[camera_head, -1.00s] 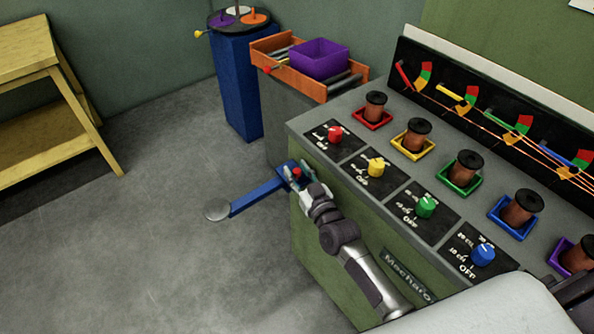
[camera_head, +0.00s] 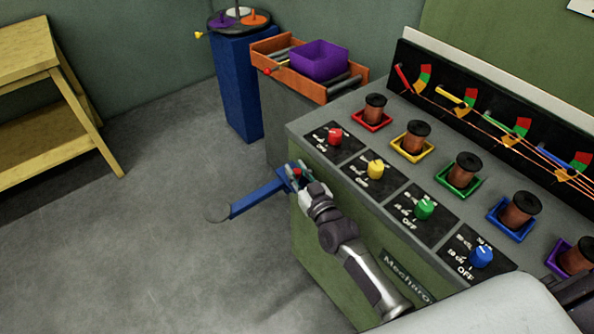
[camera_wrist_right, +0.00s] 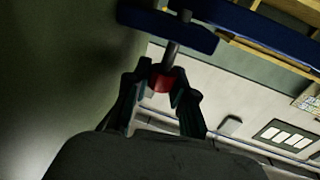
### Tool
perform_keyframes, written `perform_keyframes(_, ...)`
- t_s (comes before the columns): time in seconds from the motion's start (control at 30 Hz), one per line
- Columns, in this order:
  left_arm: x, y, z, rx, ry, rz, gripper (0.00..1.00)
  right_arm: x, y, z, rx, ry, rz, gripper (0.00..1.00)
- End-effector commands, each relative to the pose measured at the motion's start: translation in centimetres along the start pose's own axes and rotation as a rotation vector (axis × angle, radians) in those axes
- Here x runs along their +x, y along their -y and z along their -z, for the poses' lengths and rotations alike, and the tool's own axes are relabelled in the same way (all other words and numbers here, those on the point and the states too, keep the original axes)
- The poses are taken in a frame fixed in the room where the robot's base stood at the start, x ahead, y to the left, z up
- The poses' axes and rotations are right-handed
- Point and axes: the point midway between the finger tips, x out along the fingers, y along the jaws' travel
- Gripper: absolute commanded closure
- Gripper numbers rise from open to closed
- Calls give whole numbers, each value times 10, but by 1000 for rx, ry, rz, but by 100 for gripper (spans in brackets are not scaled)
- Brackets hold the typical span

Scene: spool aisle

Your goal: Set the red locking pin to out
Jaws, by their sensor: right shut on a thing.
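The red locking pin (camera_wrist_right: 162,80) sits between the fingers of my right gripper (camera_wrist_right: 160,92) in the right wrist view, with its grey shaft running up to a blue bracket. In the head view my right gripper (camera_head: 303,178) is at the blue arm (camera_head: 258,198) on the side of the green machine, and the red pin top (camera_head: 297,171) shows between its fingers. The fingers are shut on the pin. In the wrist view a length of grey shaft shows between the red head and the blue part. My left gripper is not in view.
The green machine (camera_head: 330,230) with several coloured knobs and spools stands right beside my right arm. A purple bin (camera_head: 318,60) sits on an orange-framed roller stand behind. A wooden table (camera_head: 50,80) is at the left. The floor between is clear.

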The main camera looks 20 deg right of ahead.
Motion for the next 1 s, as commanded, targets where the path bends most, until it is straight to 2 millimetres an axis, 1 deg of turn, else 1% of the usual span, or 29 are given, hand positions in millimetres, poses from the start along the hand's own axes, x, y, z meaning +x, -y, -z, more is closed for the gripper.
perform_keyframes(0.03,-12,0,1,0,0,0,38,0,0,12,1,0,0,100)
perform_keyframes(0.1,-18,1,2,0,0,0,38,0,0,17,0,0,0,100)
perform_keyframes(0.37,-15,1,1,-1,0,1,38,0,0,15,0,-2,0,100)
perform_keyframes(0.4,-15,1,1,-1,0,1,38,0,0,15,0,-2,0,74)
perform_keyframes(0.47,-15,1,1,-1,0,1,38,0,0,15,0,-2,0,64)
perform_keyframes(0.5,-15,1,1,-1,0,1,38,0,0,15,0,-2,0,63)
perform_keyframes(0.8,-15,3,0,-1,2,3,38,-2,0,14,0,0,0,63)
perform_keyframes(0.87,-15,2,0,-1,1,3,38,-6,0,14,0,0,0,63)
perform_keyframes(0.97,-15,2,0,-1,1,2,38,-20,0,13,1,1,0,63)
perform_keyframes(1.0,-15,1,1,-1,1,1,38,-28,0,13,1,2,0,63)
